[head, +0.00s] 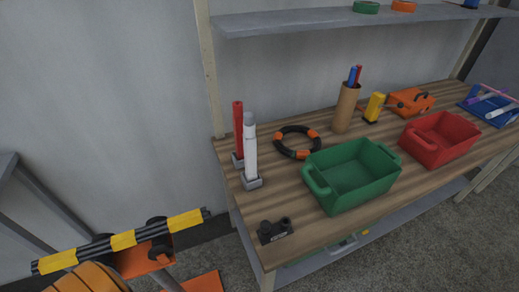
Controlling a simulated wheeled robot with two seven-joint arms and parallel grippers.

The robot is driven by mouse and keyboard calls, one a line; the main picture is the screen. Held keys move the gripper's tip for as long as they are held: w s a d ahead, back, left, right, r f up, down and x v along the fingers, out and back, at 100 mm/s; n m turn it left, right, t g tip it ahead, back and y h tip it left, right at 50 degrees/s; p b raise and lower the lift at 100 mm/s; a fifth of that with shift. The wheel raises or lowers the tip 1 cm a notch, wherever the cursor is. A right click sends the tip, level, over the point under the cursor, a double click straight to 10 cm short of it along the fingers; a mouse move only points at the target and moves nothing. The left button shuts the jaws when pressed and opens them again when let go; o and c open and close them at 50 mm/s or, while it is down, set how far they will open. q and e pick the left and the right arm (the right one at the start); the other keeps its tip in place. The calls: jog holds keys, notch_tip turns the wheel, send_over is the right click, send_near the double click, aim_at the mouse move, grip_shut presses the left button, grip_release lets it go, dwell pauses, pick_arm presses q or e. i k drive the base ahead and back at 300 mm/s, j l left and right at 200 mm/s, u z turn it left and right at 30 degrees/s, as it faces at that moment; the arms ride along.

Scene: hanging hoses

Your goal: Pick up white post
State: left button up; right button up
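The white post (251,150) stands upright in a small grey base (252,183) at the left end of the wooden workbench (310,226). A red post (238,128) stands close behind it and slightly to its left, in a similar grey base. The white post partly covers the red one. Neither of my grippers is in view.
A black ring with orange bands (297,142), a green bin (351,175) and a small black object (275,230) lie near the posts. A red bin (440,138) stands farther right. A shelf (350,18) overhangs the bench. A yellow-black striped bar (122,240) is lower left.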

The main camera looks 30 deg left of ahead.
aim_at(249, 137)
jog(key=i+l+u, duration=0.15)
jog(key=u, duration=0.15)
jog(key=i+l+u, duration=0.1)
jog(key=l+u, duration=0.2)
jog(key=l, duration=0.15)
jog(key=i+l+u, duration=0.1)
jog(key=l+u, duration=0.55)
jog(key=i, duration=0.05)
